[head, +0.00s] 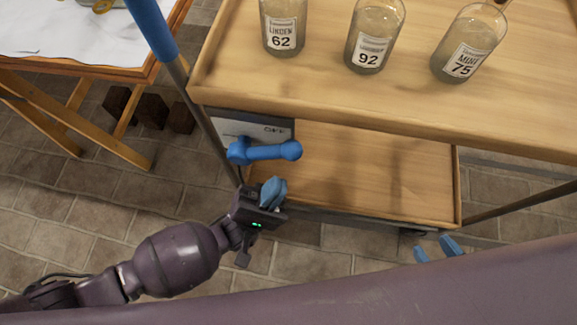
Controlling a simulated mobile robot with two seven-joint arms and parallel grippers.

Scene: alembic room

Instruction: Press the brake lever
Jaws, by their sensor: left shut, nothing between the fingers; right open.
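The blue brake lever (270,151) has a thick rounded end at the left and a knob at the right. It sits in front of a grey panel (275,131) with dark lettering, below the cart's upper tray. My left gripper (273,190) is just below the lever, its blue fingertips closed together and empty. A small gap shows between fingertips and lever in this view; whether they touch in depth I cannot tell. My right gripper (436,249) is open at the lower right, mostly hidden behind my arm, with only its blue fingertips showing.
The cart's wooden upper tray (330,104) holds labelled bottles, Linden 62 (283,28), 92 (374,38) and 75 (470,45). A lower wooden shelf (370,175) is empty where visible. A grey post with a blue sleeve (150,28) rises at left, near a wooden table (148,68).

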